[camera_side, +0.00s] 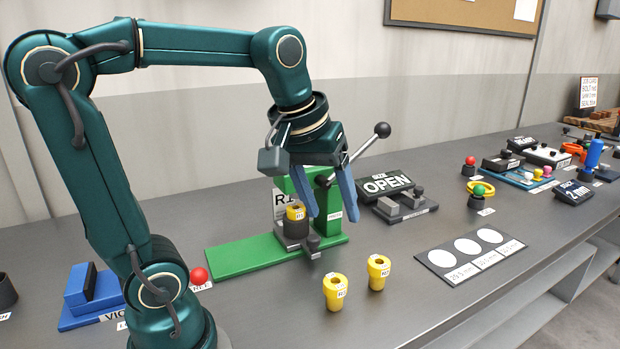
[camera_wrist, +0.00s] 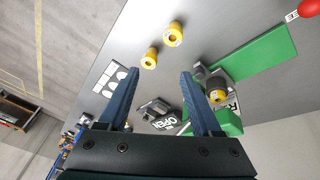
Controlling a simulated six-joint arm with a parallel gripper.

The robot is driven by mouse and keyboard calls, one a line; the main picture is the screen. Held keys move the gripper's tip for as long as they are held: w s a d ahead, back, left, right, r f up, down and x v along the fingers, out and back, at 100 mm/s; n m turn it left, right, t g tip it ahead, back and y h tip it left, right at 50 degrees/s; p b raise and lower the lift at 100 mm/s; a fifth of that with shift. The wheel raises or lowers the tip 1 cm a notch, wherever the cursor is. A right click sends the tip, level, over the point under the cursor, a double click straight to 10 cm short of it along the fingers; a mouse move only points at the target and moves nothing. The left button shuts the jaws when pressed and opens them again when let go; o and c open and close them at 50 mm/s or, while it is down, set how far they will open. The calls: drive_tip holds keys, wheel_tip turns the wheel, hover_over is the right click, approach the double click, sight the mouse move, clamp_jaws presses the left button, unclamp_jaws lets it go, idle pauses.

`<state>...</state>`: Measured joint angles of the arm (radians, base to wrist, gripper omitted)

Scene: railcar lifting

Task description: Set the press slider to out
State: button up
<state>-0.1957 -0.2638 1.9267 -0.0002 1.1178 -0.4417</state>
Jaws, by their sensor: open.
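The green press (camera_side: 262,252) stands on the bench, with a long base plate, an upright column and a lever ending in a black ball (camera_side: 382,130). Its dark slider (camera_side: 292,229) sits below the column with a yellow bushing (camera_side: 295,213) in it and a small dark knob (camera_side: 313,241) at its front. My gripper (camera_side: 334,217) is open and empty, its blue fingers pointing down in front of the press column. In the wrist view the slider (camera_wrist: 214,84) lies to the right of my gripper (camera_wrist: 160,76), outside the fingers.
Two loose yellow bushings (camera_side: 335,292) (camera_side: 378,272) stand in front of the press. A plate with white circles (camera_side: 470,255) lies to the right. An OPEN sign (camera_side: 387,184) with a dark fixture stands behind right. A red ball knob (camera_side: 199,276) is near my base.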

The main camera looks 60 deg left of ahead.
drive_tip(key=w+a+f+n+g, duration=0.35)
drive_tip(key=w+a+n, duration=0.2)
drive_tip(key=a, duration=0.35)
drive_tip(key=n, duration=0.2)
hover_over(313, 237)
drive_tip(key=shift+m+g+h, duration=0.25)
drive_tip(key=shift+g+h, duration=0.1)
drive_tip(key=shift+h, duration=0.05)
wheel_tip(313, 237, down, 7)
drive_tip(key=shift+f, duration=2.35)
clamp_jaws()
